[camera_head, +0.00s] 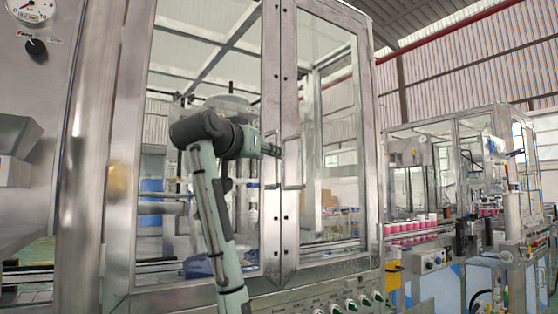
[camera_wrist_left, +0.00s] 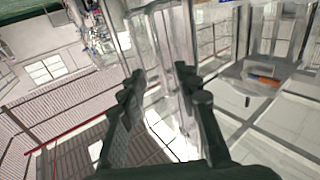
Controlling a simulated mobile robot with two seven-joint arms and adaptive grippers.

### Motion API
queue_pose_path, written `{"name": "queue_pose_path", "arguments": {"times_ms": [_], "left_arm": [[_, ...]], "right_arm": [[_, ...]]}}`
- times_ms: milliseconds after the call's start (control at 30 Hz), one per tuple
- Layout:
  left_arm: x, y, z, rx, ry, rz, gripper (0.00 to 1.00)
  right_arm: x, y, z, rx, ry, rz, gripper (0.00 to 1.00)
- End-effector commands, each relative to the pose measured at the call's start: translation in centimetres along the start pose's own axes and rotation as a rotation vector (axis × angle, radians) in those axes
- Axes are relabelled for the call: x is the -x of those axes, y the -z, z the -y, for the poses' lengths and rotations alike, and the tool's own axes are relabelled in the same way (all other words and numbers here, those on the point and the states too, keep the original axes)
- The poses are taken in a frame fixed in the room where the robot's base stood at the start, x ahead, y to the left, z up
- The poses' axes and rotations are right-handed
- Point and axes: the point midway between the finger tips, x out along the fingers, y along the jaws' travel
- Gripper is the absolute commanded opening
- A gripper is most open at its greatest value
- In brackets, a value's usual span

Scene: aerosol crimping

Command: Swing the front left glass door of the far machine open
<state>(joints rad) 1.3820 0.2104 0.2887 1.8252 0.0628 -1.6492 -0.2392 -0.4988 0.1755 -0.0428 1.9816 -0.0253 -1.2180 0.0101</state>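The front left glass door (camera_head: 270,70) of the tall metal-framed cabinet in front of me looks shut, its frame lying against that of the right glass door (camera_head: 288,70). The right door carries a bar handle (camera_head: 293,165). My left gripper (camera_head: 274,150) is at the inner edge of the left door, at handle height, and largely hides that door's handle. In the left wrist view the two dark fingers of my left gripper (camera_wrist_left: 160,85) are apart, with metal door frame (camera_wrist_left: 162,40) showing between and beyond them. Contact cannot be told. My right gripper is not in view.
A control panel with several knobs (camera_head: 350,303) lies below the doors. Another machine (camera_head: 430,180) with red-and-white cans (camera_head: 408,225) on its line stands at the right. A metal housing with a gauge (camera_head: 35,8) is close on the left.

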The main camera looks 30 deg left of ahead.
Motion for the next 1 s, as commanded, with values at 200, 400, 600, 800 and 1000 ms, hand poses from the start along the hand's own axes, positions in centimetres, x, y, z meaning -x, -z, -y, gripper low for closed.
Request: {"name": "queue_pose_path", "arguments": {"times_ms": [200, 400, 600, 800, 1000], "left_arm": [[-3.6, 0.1, -0.1, 0.0, -0.002, 0.004, 0.32], [-6.2, 0.0, -0.1, 0.001, -0.001, 0.004, 0.32], [-7.0, -0.1, -0.1, -0.001, 0.0, 0.002, 0.32], [-7.0, -0.1, 0.0, -0.001, 0.0, 0.001, 0.31], [-7.0, -0.1, 0.0, -0.001, 0.0, 0.001, 0.06]], "right_arm": [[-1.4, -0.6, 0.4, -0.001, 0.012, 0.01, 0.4], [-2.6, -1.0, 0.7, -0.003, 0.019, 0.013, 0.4], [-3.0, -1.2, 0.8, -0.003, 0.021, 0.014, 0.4], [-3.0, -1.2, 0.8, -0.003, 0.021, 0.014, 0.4], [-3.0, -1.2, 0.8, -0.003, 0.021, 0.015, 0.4]]}}
